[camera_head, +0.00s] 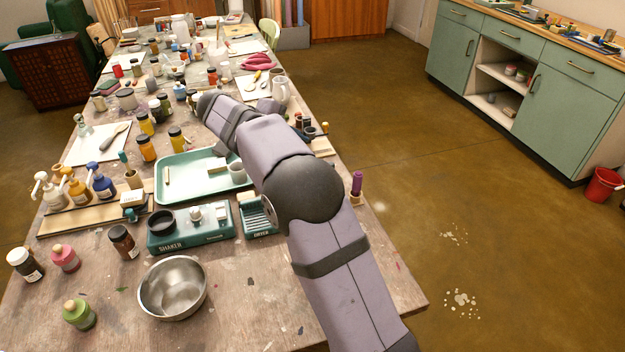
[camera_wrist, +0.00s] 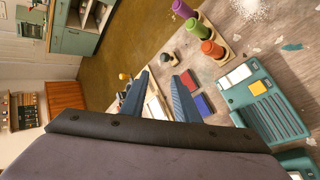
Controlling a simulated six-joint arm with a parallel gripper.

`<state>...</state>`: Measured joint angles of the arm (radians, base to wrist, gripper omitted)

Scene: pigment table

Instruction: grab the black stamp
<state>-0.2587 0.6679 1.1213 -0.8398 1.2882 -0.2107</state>
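My gripper (camera_wrist: 165,74) shows in the wrist view with its two blue-grey fingers spread apart and nothing held between them. A small dark object (camera_wrist: 168,57) sits just beyond the gap between the fingertips; it may be the black stamp, but it is too small to be sure. In the head view, a small dark upright thing (camera_head: 310,132) stands at the table's right edge beside my arm; I cannot tell if it is the stamp. My arm hides much of that area, and the gripper's fingers are not clear there.
Purple (camera_wrist: 183,9), green (camera_wrist: 195,28) and orange (camera_wrist: 212,48) handles stand in a wooden holder. Red (camera_wrist: 186,84) and blue (camera_wrist: 204,104) pads lie close to the fingers. A teal tray (camera_head: 205,195), a teal shaker (camera_head: 190,238) and several bottles crowd the table.

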